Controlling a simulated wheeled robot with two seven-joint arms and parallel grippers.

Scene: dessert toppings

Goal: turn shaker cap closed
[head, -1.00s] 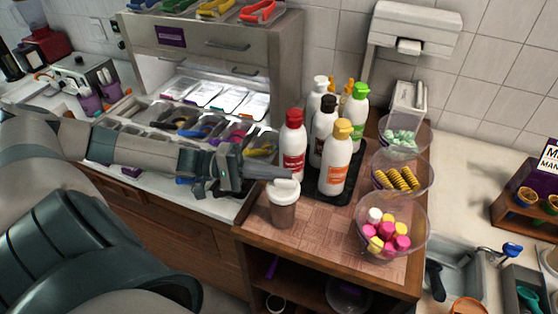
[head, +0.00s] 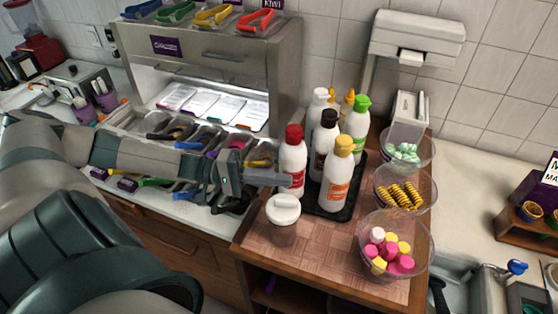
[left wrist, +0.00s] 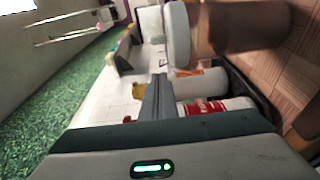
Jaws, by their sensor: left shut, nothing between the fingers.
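The shaker stands upright on the wooden counter, with a white cap (head: 284,207) on a clear body (head: 283,234) with brown contents. In the left wrist view its white cap (left wrist: 177,35) and brownish body (left wrist: 225,28) show near the top. My left gripper (head: 286,179) is shut and empty, its fingertips just behind and above the cap, apart from it, near the red-capped bottle (head: 292,160). The shut fingers also show in the left wrist view (left wrist: 157,90), beside the cap. Whether the cap is turned closed I cannot tell. My right gripper is not in view.
Several sauce bottles stand on a black tray (head: 330,207) close behind the shaker. Clear bowls of toppings (head: 424,262) line the counter's right side. A topping station with tongs (head: 205,70) is at the left. Bare wood lies around the shaker's front.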

